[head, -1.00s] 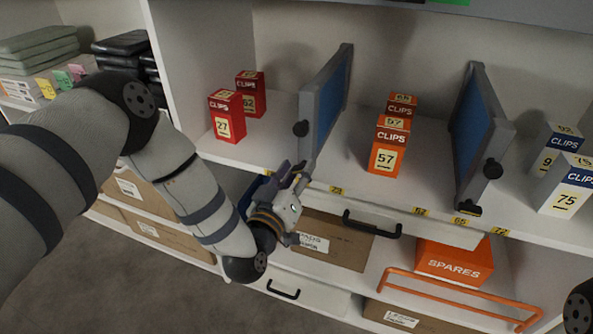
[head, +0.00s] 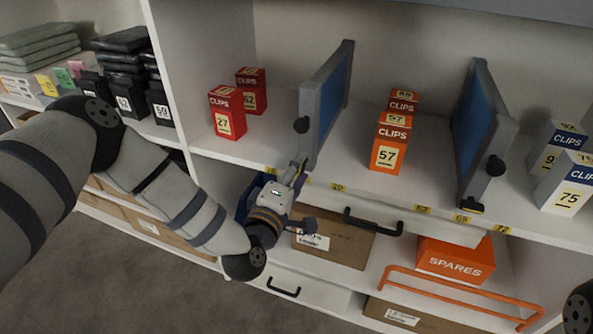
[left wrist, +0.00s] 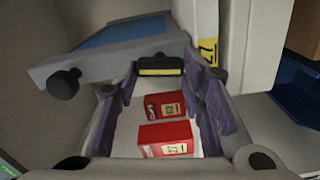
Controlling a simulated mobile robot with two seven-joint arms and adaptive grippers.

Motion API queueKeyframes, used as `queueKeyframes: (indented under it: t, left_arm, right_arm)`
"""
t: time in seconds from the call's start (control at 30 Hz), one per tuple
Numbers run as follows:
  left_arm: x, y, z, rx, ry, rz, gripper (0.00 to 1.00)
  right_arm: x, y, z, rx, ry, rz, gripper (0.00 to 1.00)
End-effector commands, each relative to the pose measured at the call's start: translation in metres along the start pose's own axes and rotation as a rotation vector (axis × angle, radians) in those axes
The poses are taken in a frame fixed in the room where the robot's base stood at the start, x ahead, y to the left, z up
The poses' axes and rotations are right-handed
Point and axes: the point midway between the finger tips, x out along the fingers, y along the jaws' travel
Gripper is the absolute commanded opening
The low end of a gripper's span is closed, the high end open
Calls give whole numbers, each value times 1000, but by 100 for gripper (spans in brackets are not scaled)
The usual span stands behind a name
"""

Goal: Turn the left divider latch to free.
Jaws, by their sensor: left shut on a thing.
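The left divider (head: 325,100) is a grey-framed blue panel standing on the shelf, with a black knob on its front edge. It also shows in the left wrist view (left wrist: 110,58). The left divider latch (left wrist: 160,65) is a small dark piece with a yellow stripe at the divider's foot. My left gripper (head: 299,170) is at that foot by the shelf's front edge, with its purple-padded fingers shut on the latch. In the head view the gripper hides the latch. My right gripper is out of view.
Red clips boxes (head: 227,112) stand left of the divider and orange ones (head: 390,140) right of it. A second divider (head: 478,130) stands farther right. Below the shelf edge are a black drawer handle (head: 372,222), a brown carton (head: 335,240) and an orange spares box (head: 455,262).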

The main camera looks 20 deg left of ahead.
Motion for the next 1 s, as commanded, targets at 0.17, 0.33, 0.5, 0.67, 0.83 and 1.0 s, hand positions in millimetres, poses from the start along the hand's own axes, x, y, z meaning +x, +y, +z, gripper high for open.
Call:
queueKeyframes:
  t: [0.17,0.33,0.5,0.67,0.83,1.0]
  left_arm:
    - [0,-2,0,-93,-1,-3,9]
    - [0,-2,0,-147,-1,-2,9]
    - [0,-2,1,-176,-1,-2,9]
    - [0,-1,1,-184,-2,-1,9]
    - [0,-1,1,-184,-2,-1,9]
    - [0,-1,1,-184,-2,-1,48]
  right_arm:
    - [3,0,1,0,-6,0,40]
    - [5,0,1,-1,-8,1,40]
    - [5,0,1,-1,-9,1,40]
    - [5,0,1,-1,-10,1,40]
    - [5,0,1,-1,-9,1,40]
    - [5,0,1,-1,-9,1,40]
